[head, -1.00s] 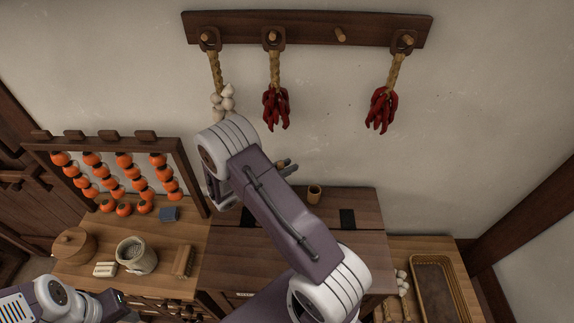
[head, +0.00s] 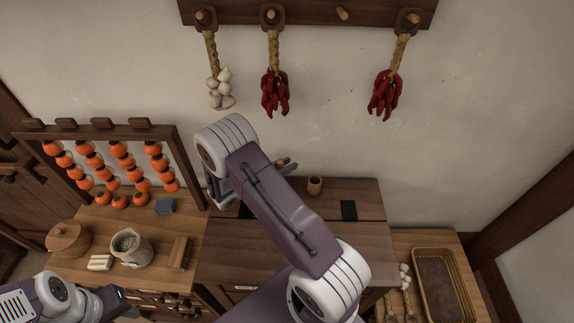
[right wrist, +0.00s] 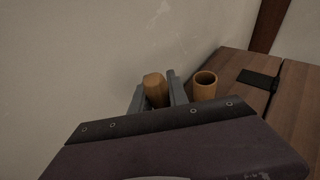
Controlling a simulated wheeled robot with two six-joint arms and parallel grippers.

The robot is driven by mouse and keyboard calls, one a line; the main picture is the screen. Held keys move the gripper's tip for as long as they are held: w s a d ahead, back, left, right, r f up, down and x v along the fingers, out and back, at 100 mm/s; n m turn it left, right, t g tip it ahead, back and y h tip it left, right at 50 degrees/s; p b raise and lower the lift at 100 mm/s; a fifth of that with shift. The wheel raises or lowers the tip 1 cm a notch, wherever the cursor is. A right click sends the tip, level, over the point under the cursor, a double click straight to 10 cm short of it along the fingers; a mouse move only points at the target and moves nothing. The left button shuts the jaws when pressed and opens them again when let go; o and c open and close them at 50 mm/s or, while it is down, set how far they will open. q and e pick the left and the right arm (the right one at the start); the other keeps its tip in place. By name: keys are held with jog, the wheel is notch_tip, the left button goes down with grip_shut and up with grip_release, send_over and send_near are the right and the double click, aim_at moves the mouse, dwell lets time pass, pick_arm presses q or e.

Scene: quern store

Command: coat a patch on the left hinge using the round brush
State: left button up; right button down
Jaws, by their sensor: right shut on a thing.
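My right gripper (head: 286,167) is above the back of a dark wooden chest (head: 285,245). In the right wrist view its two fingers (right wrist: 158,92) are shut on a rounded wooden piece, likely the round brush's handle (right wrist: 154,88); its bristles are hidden. The left hinge (head: 246,211) is a dark plate on the chest lid, mostly hidden behind my right arm. The gripper is apart from the chest. My left gripper (head: 127,306) is low at the left edge, its fingers unclear.
A small wooden cup (head: 315,186) stands on the chest beside the right hinge (head: 348,210). A basket tray (head: 421,290) is right.

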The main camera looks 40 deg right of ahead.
jog(key=shift+f+b, duration=0.55)
jog(key=shift+f, duration=0.05)
dwell(1.4)
jog(key=shift+r, duration=0.1)
notch_tip(320, 180, up, 7)
jog(key=p, duration=0.5)
